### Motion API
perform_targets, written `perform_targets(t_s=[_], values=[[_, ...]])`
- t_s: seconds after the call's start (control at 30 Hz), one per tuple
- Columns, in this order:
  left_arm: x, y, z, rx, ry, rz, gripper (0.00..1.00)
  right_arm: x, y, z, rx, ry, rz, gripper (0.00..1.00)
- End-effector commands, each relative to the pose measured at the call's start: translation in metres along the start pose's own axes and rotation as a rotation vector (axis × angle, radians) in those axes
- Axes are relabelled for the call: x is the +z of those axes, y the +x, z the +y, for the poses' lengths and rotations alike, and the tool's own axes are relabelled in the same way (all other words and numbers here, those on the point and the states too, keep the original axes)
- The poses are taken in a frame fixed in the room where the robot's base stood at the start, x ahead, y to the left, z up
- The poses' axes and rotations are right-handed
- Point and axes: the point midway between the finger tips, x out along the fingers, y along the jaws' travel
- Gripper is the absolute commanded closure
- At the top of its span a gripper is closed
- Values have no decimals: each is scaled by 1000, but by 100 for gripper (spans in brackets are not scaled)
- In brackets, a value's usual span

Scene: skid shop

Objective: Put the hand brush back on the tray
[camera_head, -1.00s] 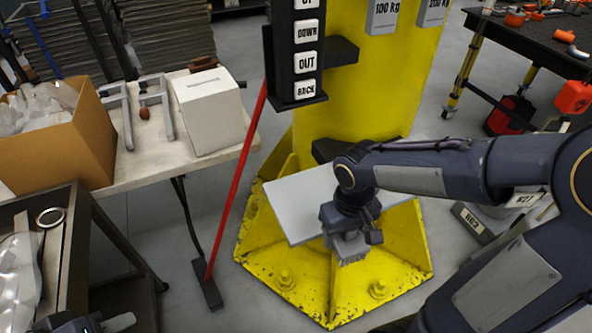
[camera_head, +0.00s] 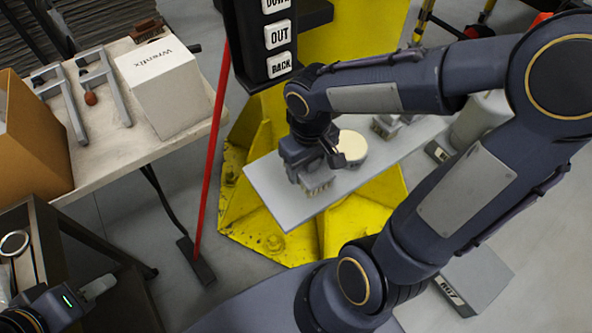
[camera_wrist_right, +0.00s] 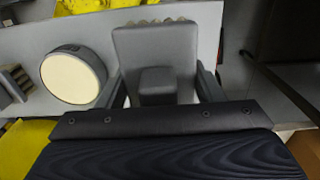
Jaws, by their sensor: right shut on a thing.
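The hand brush (camera_head: 317,183) is a grey block with pale bristles. My right gripper (camera_head: 310,168) is shut on it and holds it over the near left part of the grey tray (camera_head: 270,190). I cannot tell whether the bristles touch the tray. In the right wrist view, the brush (camera_wrist_right: 155,50) sits between the two fingers, bristles at the top edge, with the tray (camera_wrist_right: 50,35) behind it. My left gripper (camera_head: 92,290) is at the bottom left, partly cut off, away from the tray; its fingers are unclear.
A round cream-topped thing (camera_head: 352,146) lies on the tray beside the brush, and a small grey item with pale tufts (camera_head: 386,126) lies farther right. A yellow base (camera_head: 250,215) stands beneath. A red pole (camera_head: 210,150) and a table with a white box (camera_head: 165,85) are left.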

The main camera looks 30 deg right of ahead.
Motion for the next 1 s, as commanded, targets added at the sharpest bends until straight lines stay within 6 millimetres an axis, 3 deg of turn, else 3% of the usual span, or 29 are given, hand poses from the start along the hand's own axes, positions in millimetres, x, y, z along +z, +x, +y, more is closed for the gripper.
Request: perform_targets(t_s=[0.1, 0.23, 0.37, 0.6, 1.0], values=[[1, 2, -1, 0, 0, 0, 64, -17, 24, -2, -1, -2, -6, 61], [1, 2, -1, 0, 0, 0, 64, -28, 36, -3, -1, 0, -2, 61], [1, 2, -1, 0, 0, 0, 64, -34, 43, -4, 0, -1, -1, 61], [2, 5, -2, 0, 0, 0, 64, -37, 74, -4, 0, 1, -2, 61], [4, 8, -4, 0, 0, 0, 64, -37, 80, -4, 0, 0, 1, 61]])
